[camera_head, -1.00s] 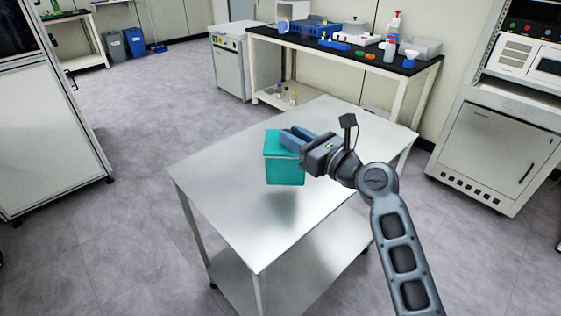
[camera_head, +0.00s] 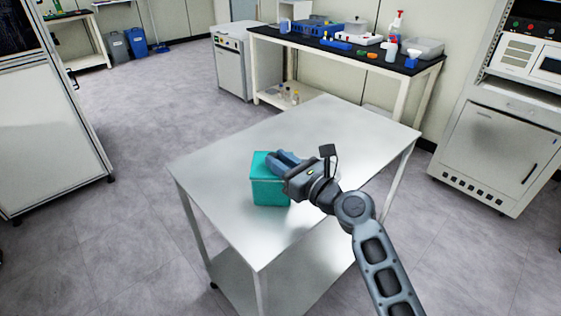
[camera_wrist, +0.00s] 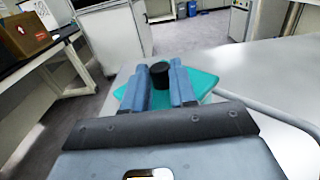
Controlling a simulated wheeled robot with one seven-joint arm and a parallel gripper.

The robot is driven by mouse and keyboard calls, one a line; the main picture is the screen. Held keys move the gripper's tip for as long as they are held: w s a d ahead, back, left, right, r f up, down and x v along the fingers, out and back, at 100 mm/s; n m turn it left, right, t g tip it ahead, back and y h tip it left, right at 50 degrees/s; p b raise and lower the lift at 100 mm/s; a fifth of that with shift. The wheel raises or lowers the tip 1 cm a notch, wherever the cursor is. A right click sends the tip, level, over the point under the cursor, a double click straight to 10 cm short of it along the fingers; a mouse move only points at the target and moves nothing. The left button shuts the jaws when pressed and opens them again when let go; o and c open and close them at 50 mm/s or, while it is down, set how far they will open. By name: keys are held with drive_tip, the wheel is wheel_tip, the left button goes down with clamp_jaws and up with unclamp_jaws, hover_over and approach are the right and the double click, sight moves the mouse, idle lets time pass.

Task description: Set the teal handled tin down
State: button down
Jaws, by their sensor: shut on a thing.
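The teal tin (camera_head: 269,191) is a box with a flat lid, upright at the left-middle of the steel table (camera_head: 320,130). My gripper (camera_head: 284,160) is at its top, shut on the tin's handle. In the wrist view, the two blue fingers of my gripper (camera_wrist: 164,88) stand on either side of a dark round knob (camera_wrist: 161,73) above the teal lid (camera_wrist: 203,82). The tin's base is at or very near the tabletop; I cannot tell whether it touches.
The steel tabletop is bare around the tin, with open room behind and to the right. A black-topped bench (camera_head: 345,56) with bottles and trays stands behind. A grey cabinet (camera_head: 490,145) stands at right and a white unit (camera_head: 48,120) at left.

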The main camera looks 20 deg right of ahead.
drive_tip(key=shift+f, duration=0.1)
drive_tip(key=c, duration=0.9)
unclamp_jaws()
drive_tip(key=shift+r, duration=0.25)
drive_tip(key=v, duration=1.2)
drive_tip(key=shift+b, duration=0.35)
drive_tip(key=shift+s+f, duration=0.1)
